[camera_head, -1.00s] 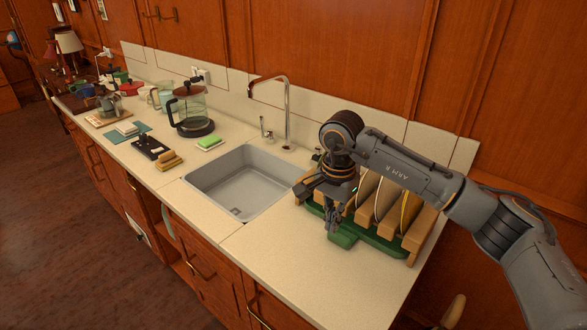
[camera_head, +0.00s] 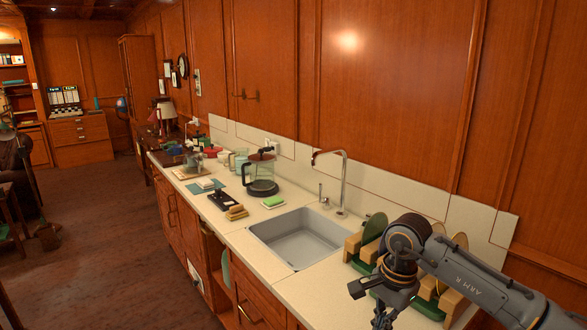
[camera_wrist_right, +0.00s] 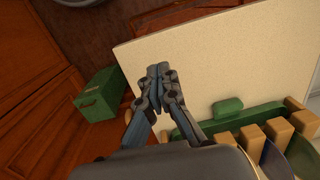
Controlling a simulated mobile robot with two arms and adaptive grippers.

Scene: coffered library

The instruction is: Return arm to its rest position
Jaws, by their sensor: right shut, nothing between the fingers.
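My right arm comes in from the lower right in the head view. My right gripper (camera_head: 382,318) is at the bottom edge, in front of the wooden plate rack. In the right wrist view the right gripper (camera_wrist_right: 158,72) has its fingers together with nothing between them. It is over the front edge of the cream countertop (camera_wrist_right: 210,65). The plate rack (camera_head: 452,303) stands partly hidden behind my right arm, with several plates upright in it. My left gripper is not in view.
A grey sink (camera_head: 300,238) with a tall tap (camera_head: 343,180) lies left of the rack. A glass coffee pot (camera_head: 261,175), a green sponge (camera_head: 273,201) and several small items line the counter beyond. A green box (camera_wrist_right: 97,95) is below the counter edge. Floor at left is open.

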